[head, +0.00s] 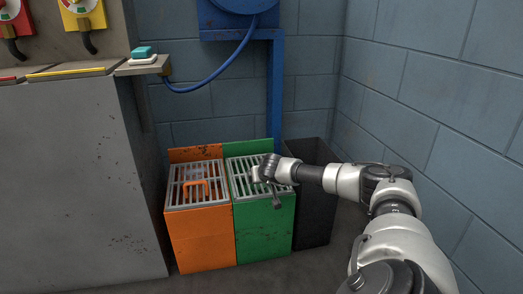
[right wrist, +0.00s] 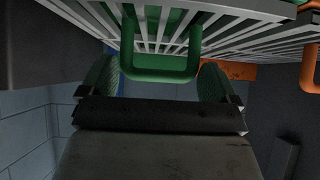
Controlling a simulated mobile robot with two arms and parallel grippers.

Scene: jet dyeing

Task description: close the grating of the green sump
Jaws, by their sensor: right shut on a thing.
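The green sump (head: 263,229) stands on the floor against the back wall, between the orange sump and a dark bin. Its pale slatted grating (head: 242,184) lies across the top; I cannot tell whether it is fully down. The right wrist view shows the grating slats (right wrist: 218,32) close up, with a green U-shaped handle (right wrist: 160,74) on them. My right gripper (head: 264,174) is at the grating, its fingers (right wrist: 157,82) on either side of the handle and shut on it. The gripper hides part of the grating in the head view. My left gripper is not in view.
The orange sump (head: 201,240) with its own grating and orange handle (head: 196,188) adjoins on the left. A dark bin (head: 314,215) stands close on the right, under my right arm. A grey machine cabinet (head: 75,185) fills the left; a block wall (head: 440,110) bounds the right.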

